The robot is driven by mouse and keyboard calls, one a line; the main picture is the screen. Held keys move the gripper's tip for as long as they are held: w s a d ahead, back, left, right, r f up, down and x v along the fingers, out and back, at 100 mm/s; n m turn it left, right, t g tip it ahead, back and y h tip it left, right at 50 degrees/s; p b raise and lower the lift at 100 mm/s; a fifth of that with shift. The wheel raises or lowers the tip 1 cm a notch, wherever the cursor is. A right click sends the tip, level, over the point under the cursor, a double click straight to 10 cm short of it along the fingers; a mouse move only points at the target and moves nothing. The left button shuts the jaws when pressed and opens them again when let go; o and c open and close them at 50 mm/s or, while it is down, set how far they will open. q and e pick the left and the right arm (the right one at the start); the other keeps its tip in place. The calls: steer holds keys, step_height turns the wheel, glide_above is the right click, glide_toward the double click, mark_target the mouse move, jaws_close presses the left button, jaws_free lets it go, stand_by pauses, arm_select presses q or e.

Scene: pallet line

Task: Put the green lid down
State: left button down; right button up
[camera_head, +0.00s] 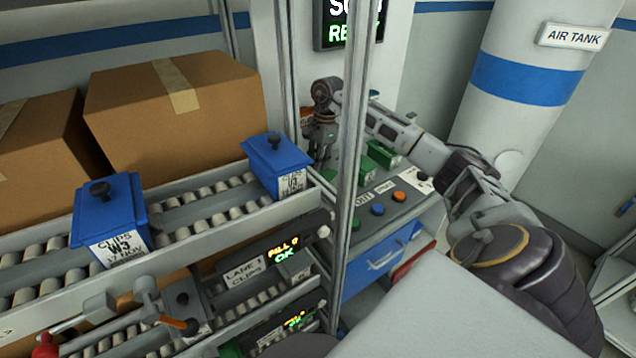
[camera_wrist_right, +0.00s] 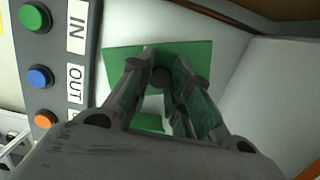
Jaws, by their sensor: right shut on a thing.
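The green lid (camera_wrist_right: 190,56) is a flat green plate with a dark round knob (camera_wrist_right: 162,77). In the right wrist view my right gripper (camera_wrist_right: 161,72) has its two fingers closed on the knob, with the lid at the fingertips. In the head view the right gripper (camera_head: 321,148) points down behind the metal post, beside the button panel. Whether the lid touches the surface below is unclear. My left gripper is not in view.
Green boxes (camera_head: 381,155) stand near the button panel (camera_head: 392,194). The metal post (camera_head: 350,130) rises in front of the gripper. Two blue lidded bins (camera_head: 277,168) (camera_head: 110,222) sit on the roller lanes. Cardboard boxes (camera_head: 180,115) stand behind. A pale surface lies under the lid.

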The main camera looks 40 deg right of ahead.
step_height(320, 180, down, 3)
steer(key=shift+f, duration=0.55)
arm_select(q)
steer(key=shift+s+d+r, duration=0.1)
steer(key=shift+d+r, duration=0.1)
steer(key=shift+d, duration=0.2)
arm_select(e)
steer(key=shift+f+p, duration=0.4)
steer(key=shift+f, duration=1.5)
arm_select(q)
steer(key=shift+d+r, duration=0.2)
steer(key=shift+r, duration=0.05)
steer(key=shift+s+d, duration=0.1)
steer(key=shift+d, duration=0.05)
